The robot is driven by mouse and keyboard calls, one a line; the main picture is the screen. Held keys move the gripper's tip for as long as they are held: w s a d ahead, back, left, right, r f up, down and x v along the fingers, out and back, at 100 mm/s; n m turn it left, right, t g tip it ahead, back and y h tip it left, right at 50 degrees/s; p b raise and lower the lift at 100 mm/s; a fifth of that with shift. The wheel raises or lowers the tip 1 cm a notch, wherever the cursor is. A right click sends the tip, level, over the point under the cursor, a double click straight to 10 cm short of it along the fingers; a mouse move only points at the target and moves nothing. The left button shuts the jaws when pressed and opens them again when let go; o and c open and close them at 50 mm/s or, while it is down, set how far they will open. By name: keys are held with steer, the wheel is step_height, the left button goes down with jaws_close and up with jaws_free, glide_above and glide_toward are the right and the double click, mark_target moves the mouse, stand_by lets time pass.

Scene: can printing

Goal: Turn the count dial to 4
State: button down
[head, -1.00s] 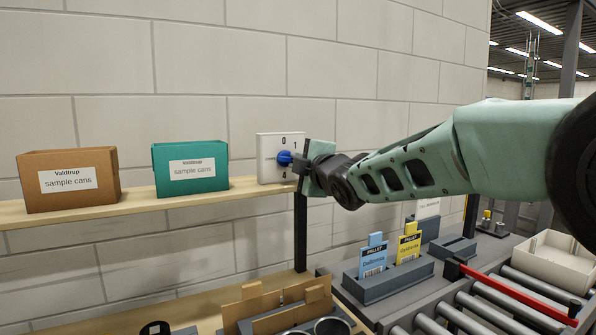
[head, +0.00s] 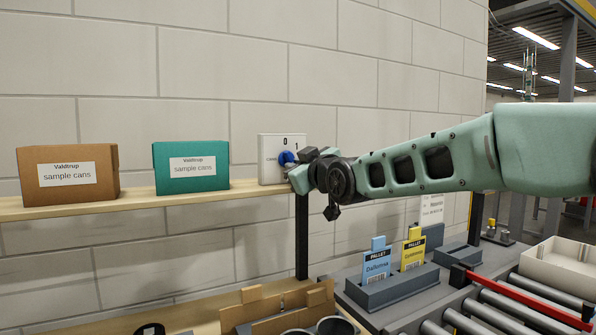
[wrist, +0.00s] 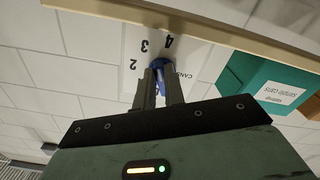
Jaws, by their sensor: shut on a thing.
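The count dial is a blue knob (head: 286,158) on a white plate (head: 267,143) on the wall, above the shelf's right end. In the head view the digits 0 and 1 show on the plate; my gripper covers its lower right. My gripper (head: 295,162) is shut on the blue knob. In the wrist view the knob (wrist: 158,65) sits between the two fingers (wrist: 160,85). The plate (wrist: 130,48) there shows 2, 3, 4 and part of the word CANS. The knob's end lies near 3 and 4; I cannot tell exactly which digit it points at.
A brown box (head: 68,172) and a teal box (head: 191,167) stand on the wooden shelf (head: 140,203) left of the dial. Below are a pallet card holder (head: 392,287), a roller conveyor (head: 505,303) and a cream bin (head: 560,265). The wall above the dial is clear.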

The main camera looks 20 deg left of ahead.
steer(key=m, duration=0.2)
steer(key=m+b, duration=0.1)
steer(key=m, duration=0.2)
steer(key=shift+s+a+f, duration=0.15)
steer(key=shift+f, duration=0.05)
stand_by(0.5)
steer(key=c, duration=1.5)
jaws_free()
steer(key=shift+s+r, duration=0.1)
steer(key=b+v, duration=0.4)
steer(key=v, duration=1.3)
steer(key=shift+b, duration=0.4)
